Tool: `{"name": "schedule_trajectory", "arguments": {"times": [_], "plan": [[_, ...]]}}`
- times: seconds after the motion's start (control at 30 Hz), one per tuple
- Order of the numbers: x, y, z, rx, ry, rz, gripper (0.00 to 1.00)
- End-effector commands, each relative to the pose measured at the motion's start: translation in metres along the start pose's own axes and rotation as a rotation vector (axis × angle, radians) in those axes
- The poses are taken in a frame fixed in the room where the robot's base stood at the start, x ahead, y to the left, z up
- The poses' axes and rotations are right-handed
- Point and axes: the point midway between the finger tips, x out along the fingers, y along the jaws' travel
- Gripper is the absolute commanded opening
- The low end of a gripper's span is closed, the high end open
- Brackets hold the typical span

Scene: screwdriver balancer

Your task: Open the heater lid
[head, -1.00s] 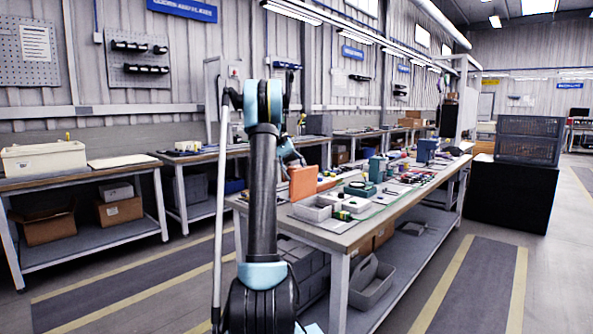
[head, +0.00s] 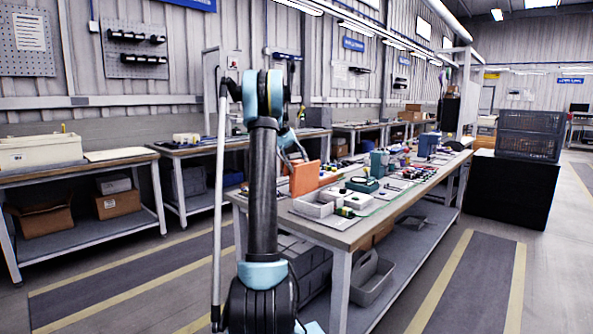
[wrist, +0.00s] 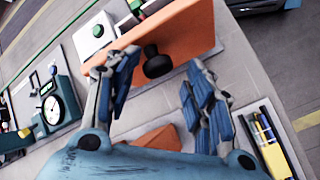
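The heater lid is an orange panel (head: 304,179) standing upright on the near left part of the long workbench in the head view. In the wrist view, the orange lid (wrist: 195,32) shows with its round black knob (wrist: 157,66). My gripper (wrist: 161,62) is open, with one finger on each side of the knob and visible gaps between fingers and knob. A further orange piece (wrist: 158,140) shows between the fingers near the palm, partly hidden. In the head view my gripper is small and mostly hidden behind my arm.
A teal device with a dial (wrist: 52,108) sits left of the lid in the wrist view. A white box with a green button (wrist: 94,30) is near it. A tray of pens (wrist: 268,140) lies at the right. The workbench (head: 352,236) holds several other small items.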

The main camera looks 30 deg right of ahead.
Motion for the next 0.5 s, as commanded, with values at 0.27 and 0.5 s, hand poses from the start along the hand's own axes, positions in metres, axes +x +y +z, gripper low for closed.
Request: {"name": "schedule_trajectory", "arguments": {"times": [0.27, 0.5], "plan": [[-0.039, 0.021, 0.021, 0.0, 0.0, 0.001, 0.48], [-0.06, 0.033, 0.031, 0.0, 0.0, 0.001, 0.48]]}}
